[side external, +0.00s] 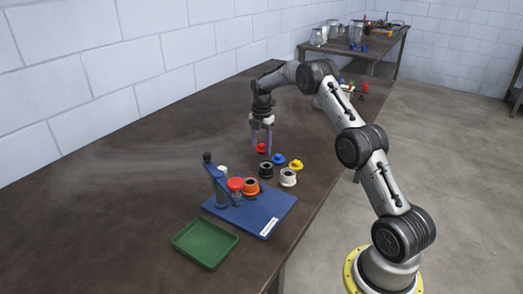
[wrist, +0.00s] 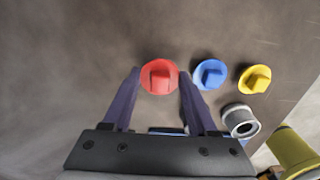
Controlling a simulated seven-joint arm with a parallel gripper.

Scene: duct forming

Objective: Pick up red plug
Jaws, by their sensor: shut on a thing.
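The red plug (side external: 261,148) is at the fingertips of my gripper (side external: 262,135) in the side view, low over the brown table. In the wrist view the red plug (wrist: 159,76) shows as a round disc with a raised block grip. The two purple fingers of my gripper (wrist: 158,78) stand on its left and right sides and are shut on it. Whether the plug touches the table or is slightly lifted I cannot tell.
A blue plug (side external: 278,160) and a yellow plug (side external: 297,165) lie close by. A black ring (side external: 265,172) and a white ring (side external: 288,178) stand nearer the blue board (side external: 262,218). A green tray (side external: 205,244) lies in front. The table's left side is clear.

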